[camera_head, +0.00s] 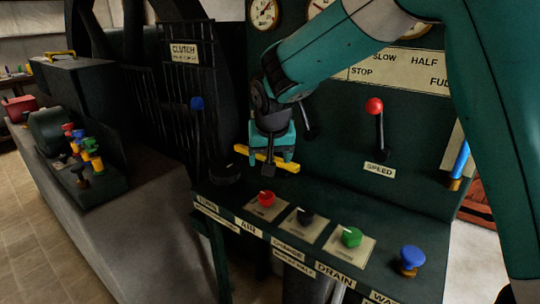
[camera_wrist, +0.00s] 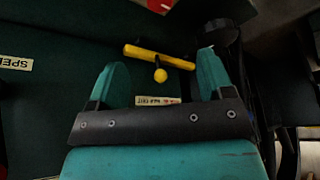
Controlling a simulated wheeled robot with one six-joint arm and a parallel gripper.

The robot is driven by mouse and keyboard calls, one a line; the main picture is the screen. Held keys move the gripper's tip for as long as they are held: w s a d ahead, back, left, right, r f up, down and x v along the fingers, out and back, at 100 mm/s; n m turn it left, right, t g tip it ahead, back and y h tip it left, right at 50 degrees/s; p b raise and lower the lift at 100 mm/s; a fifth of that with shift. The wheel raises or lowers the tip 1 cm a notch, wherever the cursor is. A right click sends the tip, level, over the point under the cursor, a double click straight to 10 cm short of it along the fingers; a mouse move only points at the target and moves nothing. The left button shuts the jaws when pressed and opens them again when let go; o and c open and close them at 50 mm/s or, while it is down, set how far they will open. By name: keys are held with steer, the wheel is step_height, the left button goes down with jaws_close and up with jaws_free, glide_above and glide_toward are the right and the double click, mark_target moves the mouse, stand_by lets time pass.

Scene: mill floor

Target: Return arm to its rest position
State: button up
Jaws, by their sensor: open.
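My arm reaches down from the upper right in the head view. My gripper (camera_head: 272,150) hangs over the back of the control desk, beside a yellow bar handle (camera_head: 282,163). In the wrist view my gripper's two teal fingers (camera_wrist: 160,78) are spread apart with nothing between them. The yellow T-shaped handle (camera_wrist: 135,51) shows beyond the fingertips, and its rounded yellow end points toward the gap. It appears apart from the fingers. In the head view the gripper partly covers the handle.
The desk carries a red knob (camera_head: 266,198), a green knob (camera_head: 351,237) and a blue knob (camera_head: 411,258). A red-balled speed lever (camera_head: 375,106) and a blue-tipped clutch lever (camera_head: 197,104) stand near the arm. Gauges (camera_head: 263,14) line the panel top. Open floor lies at left.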

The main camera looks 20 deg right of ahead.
steer(key=s+a+r+n+g+y+p, duration=0.1)
steer(key=s+r+n, duration=0.2)
steer(key=s, duration=0.7)
steer(key=s+a+r+n+g+y+p, duration=0.1)
steer(key=s+r+n+g+y+p, duration=0.1)
steer(key=s, duration=0.9)
steer(key=s+a+r+n+g+y+p, duration=0.1)
steer(key=s+r+n, duration=0.3)
steer(key=s, duration=0.7)
steer(key=shift+g+y, duration=0.3)
steer(key=shift+y, duration=0.2)
steer(key=shift+s+a, duration=0.1)
